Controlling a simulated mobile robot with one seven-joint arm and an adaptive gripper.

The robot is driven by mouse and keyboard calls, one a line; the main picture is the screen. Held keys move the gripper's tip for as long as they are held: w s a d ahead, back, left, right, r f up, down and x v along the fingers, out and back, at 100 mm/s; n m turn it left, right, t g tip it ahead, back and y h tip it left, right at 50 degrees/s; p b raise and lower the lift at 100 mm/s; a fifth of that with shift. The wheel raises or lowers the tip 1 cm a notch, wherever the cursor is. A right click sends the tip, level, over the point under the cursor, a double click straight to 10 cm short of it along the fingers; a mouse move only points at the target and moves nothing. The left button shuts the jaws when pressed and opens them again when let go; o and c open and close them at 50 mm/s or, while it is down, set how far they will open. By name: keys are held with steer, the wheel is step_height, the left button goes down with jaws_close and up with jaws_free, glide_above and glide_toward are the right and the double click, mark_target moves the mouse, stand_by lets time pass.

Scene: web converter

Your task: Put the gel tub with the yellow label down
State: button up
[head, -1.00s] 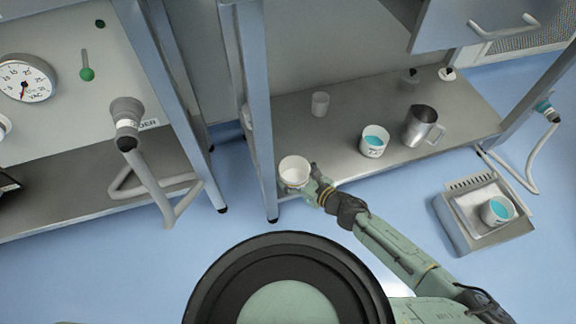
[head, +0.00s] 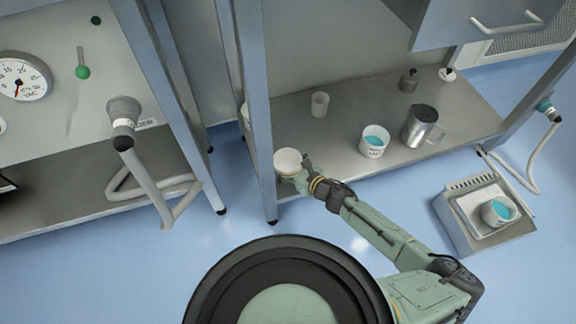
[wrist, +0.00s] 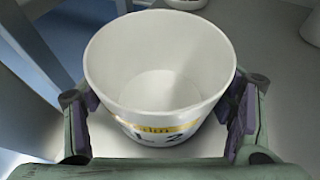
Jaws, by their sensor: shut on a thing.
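The gel tub (head: 287,161) is white and open at the top. In the wrist view the tub (wrist: 160,70) looks empty inside, and a yellow band with dark print shows on the side facing me. My gripper (head: 300,177) is shut on it, with one dark finger pad at each side of the tub in the wrist view (wrist: 163,110). The tub is held roughly upright at the front left of the steel shelf (head: 330,165), beside the frame post. Its underside is hidden, so I cannot tell whether it touches the shelf.
On the shelf stand a small pale cup (head: 320,104), a tub with blue gel (head: 374,142), a metal jug (head: 420,124) and a grey bottle (head: 409,80). A blue post (head: 256,100) is close at left. Another blue-gel tub (head: 498,211) sits on a floor scale (head: 460,225).

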steer(key=o, duration=1.3)
steer(key=shift+f, duration=0.1)
steer(key=shift+c, duration=0.2)
steer(key=shift+r, duration=0.25)
steer(key=p+v, duration=0.1)
steer(key=v, duration=1.1)
steer(key=shift+f, duration=0.1)
